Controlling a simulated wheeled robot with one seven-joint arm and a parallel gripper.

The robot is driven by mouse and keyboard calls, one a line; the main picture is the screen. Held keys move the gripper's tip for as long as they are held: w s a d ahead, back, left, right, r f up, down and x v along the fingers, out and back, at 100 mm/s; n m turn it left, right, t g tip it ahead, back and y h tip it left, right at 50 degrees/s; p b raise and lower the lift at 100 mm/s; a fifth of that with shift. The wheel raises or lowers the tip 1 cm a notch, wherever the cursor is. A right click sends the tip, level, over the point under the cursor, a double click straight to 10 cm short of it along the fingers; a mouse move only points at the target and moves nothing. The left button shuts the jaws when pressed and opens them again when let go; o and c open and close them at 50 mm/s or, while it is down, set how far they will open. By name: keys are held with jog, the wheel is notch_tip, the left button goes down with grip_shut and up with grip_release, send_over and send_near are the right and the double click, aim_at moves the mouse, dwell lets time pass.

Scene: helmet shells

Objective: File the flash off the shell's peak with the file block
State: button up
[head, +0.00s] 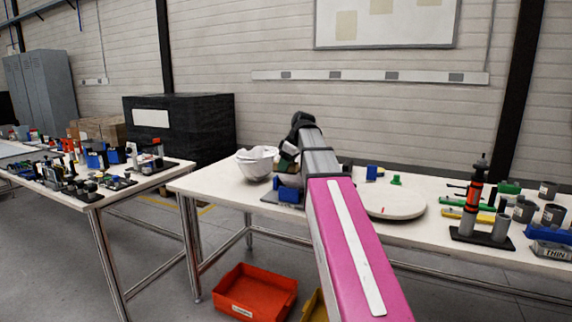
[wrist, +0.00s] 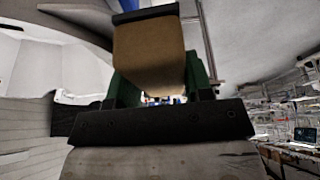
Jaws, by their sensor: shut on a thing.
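The white helmet shell (head: 257,163) sits near the left end of the workbench in the head view, open like a bowl. My gripper (head: 288,153) is just right of it, partly hidden behind my arm. In the wrist view, my gripper (wrist: 157,82) has green jaws shut on a tan block (wrist: 148,52), which looks like the file block. A pale curved surface (wrist: 65,65), likely the shell, fills the left of the wrist view. I cannot tell whether the block touches the shell, and I cannot make out the peak's flash.
A blue fixture (head: 290,192) stands below my gripper. A round white turntable (head: 400,205) lies to the right, with a tool stand (head: 474,205) and cans (head: 553,215) beyond. A red bin (head: 257,290) is on the floor. A cluttered second table (head: 90,190) stands left.

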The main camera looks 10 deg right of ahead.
jog(key=shift+d, duration=0.1)
jog(key=shift+s+d, duration=0.55)
jog(key=shift+d, duration=0.2)
jog(key=shift+w+a+f, duration=0.1)
jog(key=shift+w+a, duration=0.45)
jog(key=shift+a, duration=0.3)
jog(key=shift+w+a+f, duration=0.1)
jog(key=shift+w+a, duration=0.45)
jog(key=shift+a, duration=0.25)
jog(key=shift+s+d, duration=0.55)
jog(key=shift+d, duration=0.3)
jog(key=shift+s+d, duration=0.55)
jog(key=shift+d, duration=0.25)
jog(key=shift+a, duration=0.1)
jog(key=shift+w+a+f, duration=0.1)
jog(key=shift+w+a, duration=0.45)
jog(key=shift+a, duration=0.25)
jog(key=shift+w+a+f, duration=0.1)
jog(key=shift+w+a, duration=0.45)
jog(key=shift+a, duration=0.2)
jog(key=shift+s+d+f, duration=0.15)
jog(key=shift+s+d, duration=0.4)
jog(key=shift+d, duration=0.25)
jog(key=shift+r, duration=4)
